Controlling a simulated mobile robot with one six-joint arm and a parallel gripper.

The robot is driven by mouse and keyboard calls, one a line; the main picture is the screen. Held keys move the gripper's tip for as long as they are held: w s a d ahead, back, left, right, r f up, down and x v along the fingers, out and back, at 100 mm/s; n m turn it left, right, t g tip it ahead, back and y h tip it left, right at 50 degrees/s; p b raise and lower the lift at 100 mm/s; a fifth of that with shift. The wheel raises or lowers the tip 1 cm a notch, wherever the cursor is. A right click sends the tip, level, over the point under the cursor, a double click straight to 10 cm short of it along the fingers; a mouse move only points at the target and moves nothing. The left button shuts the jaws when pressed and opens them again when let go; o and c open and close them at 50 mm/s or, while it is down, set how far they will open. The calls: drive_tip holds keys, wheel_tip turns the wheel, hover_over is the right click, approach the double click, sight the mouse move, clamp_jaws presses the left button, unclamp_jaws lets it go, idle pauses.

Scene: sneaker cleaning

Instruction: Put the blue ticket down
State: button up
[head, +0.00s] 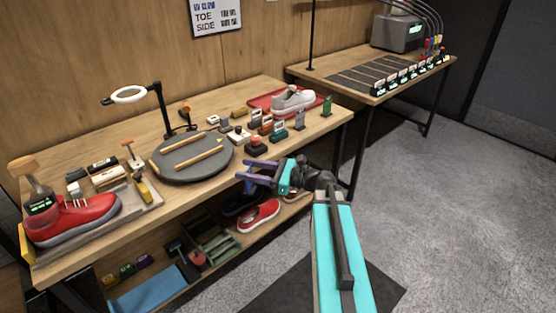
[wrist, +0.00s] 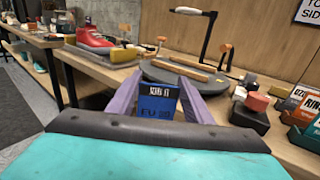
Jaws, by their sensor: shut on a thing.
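My gripper (head: 246,172), with purple fingers, is shut on the blue ticket (wrist: 157,103). The ticket stands upright between the fingers (wrist: 158,92) in the wrist view, its printed face toward the camera. In the head view I cannot clearly make out the ticket at the fingers. My gripper is held out at the front edge of the wooden workbench (head: 180,196), beside the round dark turntable (head: 193,170).
Small card stands, including a green one (head: 327,105), line the bench's right part. A white sneaker (head: 293,100) sits on a red tray (head: 262,104). A red sneaker (head: 75,219) is at left. A lamp (head: 160,105) stands behind the turntable. Another red shoe (head: 258,216) lies on the lower shelf.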

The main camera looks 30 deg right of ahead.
drive_tip(key=a+f+n+g+y, duration=0.1)
drive_tip(key=a+f, duration=0.1)
drive_tip(key=a, duration=1)
drive_tip(key=shift+s+n+g+y, duration=0.3)
drive_tip(key=shift+s+g, duration=0.05)
drive_tip(key=shift+g, duration=0.05)
drive_tip(key=shift+d, duration=0.1)
